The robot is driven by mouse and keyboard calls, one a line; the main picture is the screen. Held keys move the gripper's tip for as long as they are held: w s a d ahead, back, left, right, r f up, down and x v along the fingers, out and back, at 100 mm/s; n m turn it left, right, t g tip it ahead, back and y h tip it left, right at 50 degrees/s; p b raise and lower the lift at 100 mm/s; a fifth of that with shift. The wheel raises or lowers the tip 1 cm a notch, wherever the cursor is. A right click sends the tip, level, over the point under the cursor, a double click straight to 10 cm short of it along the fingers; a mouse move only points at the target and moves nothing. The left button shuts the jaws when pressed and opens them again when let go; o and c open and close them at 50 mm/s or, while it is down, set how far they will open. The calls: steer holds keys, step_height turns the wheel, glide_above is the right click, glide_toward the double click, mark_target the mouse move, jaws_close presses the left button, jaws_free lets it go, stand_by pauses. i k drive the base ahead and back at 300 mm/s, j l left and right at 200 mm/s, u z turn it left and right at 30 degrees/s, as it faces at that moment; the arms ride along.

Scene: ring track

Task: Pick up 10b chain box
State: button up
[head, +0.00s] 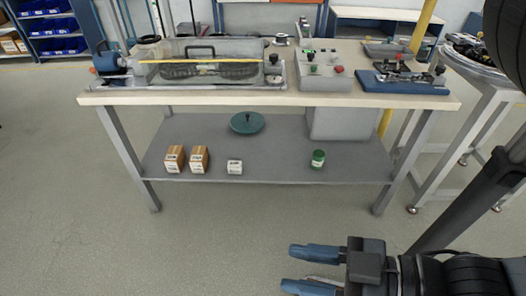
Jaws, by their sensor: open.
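Two small brown boxes with white labels stand side by side at the left of the table's grey lower shelf: a left brown box (175,158) and a right brown box (199,159). A smaller white box (235,167) stands to the right of them. The print on the labels is too small to read, so I cannot tell which one is the 10b chain box. My gripper (290,268) has blue fingers, is open and empty, and points left. It is in front of the table, apart from the boxes.
The lower shelf (275,168) also holds a green round-lidded thing (247,123) and a green jar (318,159). The wooden tabletop (280,97) above bears a clear-covered machine, a control box and a blue fixture. Table legs flank the shelf. The floor in front is clear.

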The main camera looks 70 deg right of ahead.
mark_target(199, 158)
steer(key=z, duration=1.25)
